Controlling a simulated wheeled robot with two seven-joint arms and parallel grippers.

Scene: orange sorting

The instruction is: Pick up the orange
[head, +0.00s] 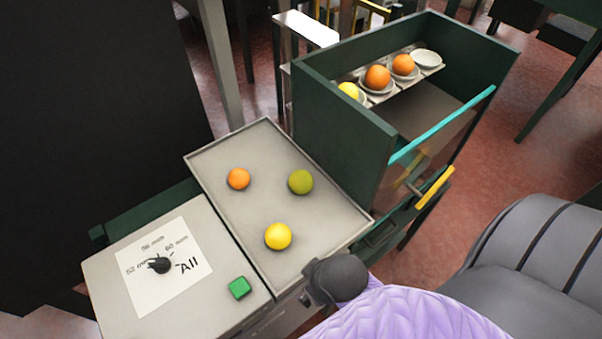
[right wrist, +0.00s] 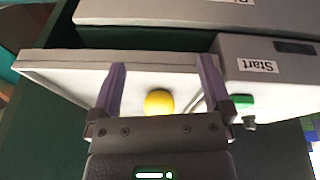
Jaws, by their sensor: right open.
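A small orange (head: 238,178) lies on the left part of a grey metal tray (head: 243,220) in the head view. A green fruit (head: 300,181) lies to its right, and a yellow fruit (head: 278,236) lies nearer the tray's front. My right gripper (right wrist: 162,62) is open in the right wrist view, its two purple fingers apart. The yellow fruit (right wrist: 158,102) shows between the fingers in the picture, partly hidden by the gripper's base; I cannot tell how far below it is. The small orange is not visible in the right wrist view. My left gripper is not in view.
A grey control box (head: 115,275) with a dial and green button (head: 240,287) adjoins the tray's left side. A dark green bin (head: 345,115) stands behind right, holding oranges (head: 377,77) and a yellow fruit (head: 348,90) on small dishes. The tray has a raised rim.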

